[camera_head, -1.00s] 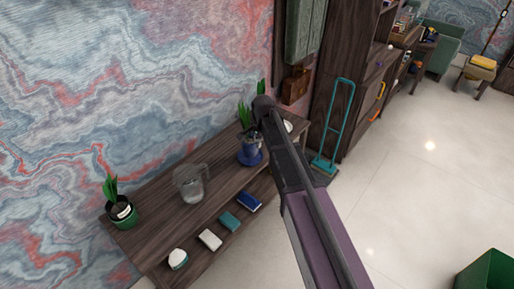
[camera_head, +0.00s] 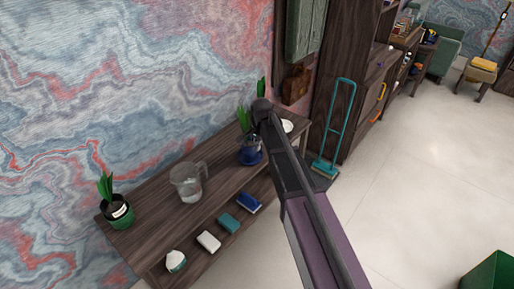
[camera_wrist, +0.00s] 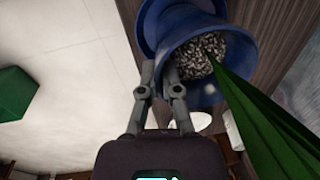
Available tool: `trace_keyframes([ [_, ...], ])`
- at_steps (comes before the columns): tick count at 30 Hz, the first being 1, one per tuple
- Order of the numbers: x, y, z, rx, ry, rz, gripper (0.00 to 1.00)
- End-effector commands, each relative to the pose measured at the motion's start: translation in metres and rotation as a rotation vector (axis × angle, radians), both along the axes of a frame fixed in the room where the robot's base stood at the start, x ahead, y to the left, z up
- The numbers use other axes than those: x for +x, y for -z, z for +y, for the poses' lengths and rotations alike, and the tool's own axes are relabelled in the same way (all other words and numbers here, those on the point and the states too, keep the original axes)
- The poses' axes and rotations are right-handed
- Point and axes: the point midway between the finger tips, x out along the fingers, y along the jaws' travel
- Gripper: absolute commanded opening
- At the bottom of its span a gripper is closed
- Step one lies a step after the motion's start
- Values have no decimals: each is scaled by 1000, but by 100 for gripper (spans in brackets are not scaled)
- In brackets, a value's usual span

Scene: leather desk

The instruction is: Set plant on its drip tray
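The plant is in a blue pot (camera_head: 250,143) with long green leaves (camera_head: 244,119), at the right end of the wooden table, partly behind my arm. In the wrist view the blue pot (camera_wrist: 213,84) shows gravel inside and a big green leaf (camera_wrist: 262,115). My gripper (camera_wrist: 159,70) has its fingers close together, one on each side of the pot's rim. A wider blue shape (camera_wrist: 178,14) shows behind the rim; I cannot tell whether it is a separate tray. A white round dish (camera_head: 287,126) lies just right of the pot.
On the wooden table (camera_head: 150,228) stand a glass jug (camera_head: 188,183) and another potted plant (camera_head: 118,214). A lower shelf holds a white container (camera_head: 176,262) and several small blocks. Open floor lies farther right.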

Motion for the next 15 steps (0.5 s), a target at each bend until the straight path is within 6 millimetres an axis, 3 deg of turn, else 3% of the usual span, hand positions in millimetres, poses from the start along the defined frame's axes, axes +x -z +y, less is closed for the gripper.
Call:
trace_keyframes([
  [10,0,4,0,0,0,0,0],
  [14,0,2,0,0,0,0,40],
  [15,0,2,0,0,0,0,43],
])
